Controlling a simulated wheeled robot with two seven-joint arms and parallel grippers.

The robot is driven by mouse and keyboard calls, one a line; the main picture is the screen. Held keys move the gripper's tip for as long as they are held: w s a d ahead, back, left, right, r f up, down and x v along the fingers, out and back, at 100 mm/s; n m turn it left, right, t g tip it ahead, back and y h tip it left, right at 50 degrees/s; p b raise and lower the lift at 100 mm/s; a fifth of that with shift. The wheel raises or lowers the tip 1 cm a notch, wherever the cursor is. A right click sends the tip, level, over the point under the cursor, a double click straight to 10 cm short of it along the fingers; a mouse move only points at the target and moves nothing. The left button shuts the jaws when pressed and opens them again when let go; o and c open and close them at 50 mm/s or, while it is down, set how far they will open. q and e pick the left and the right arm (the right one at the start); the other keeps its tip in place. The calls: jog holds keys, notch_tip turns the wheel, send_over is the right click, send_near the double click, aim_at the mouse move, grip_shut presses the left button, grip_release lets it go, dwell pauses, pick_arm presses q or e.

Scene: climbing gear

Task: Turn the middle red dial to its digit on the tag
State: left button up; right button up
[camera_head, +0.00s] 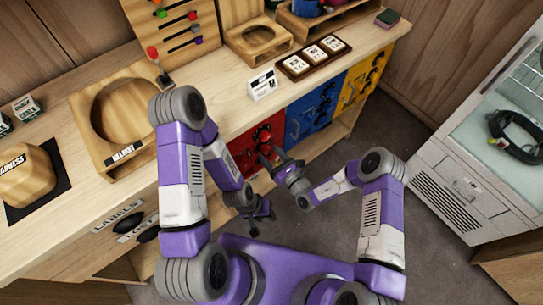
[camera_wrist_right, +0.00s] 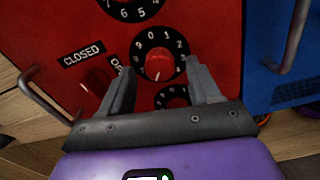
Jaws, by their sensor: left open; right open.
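The red door (camera_head: 243,150) is on the cabinet front, below the counter. In the right wrist view, the middle red dial (camera_wrist_right: 158,65) has a red knob in a black ring of white digits. A second dial (camera_wrist_right: 130,8) is partly cut off above it, and a third (camera_wrist_right: 172,97) is below, partly hidden by my gripper. My right gripper (camera_head: 272,156) is open, its fingers pointing at the door on either side of the middle dial; no grip on the knob shows. A white tag (camera_head: 262,84) stands on the counter; its writing is too small to read. My left gripper (camera_head: 260,216) is open, low and away from the door.
A blue door (camera_head: 312,110) and a yellow door (camera_head: 362,77) are to the right of the red one. A metal handle (camera_wrist_right: 38,96) juts out left of the dials. A dark wooden holder with cards (camera_head: 313,58) lies on the counter. A white glass-topped cabinet (camera_head: 455,185) stands at right.

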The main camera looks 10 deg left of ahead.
jog(key=c, duration=1)
jog(key=shift+c, duration=0.2)
jog(key=shift+m, duration=0.4)
jog(key=m+p, duration=0.1)
jog(key=m, duration=0.1)
jog(key=shift+m, duration=0.3)
jog(key=shift+m+p, duration=0.6)
jog(key=shift+m, duration=1.3)
jog(key=o, duration=1)
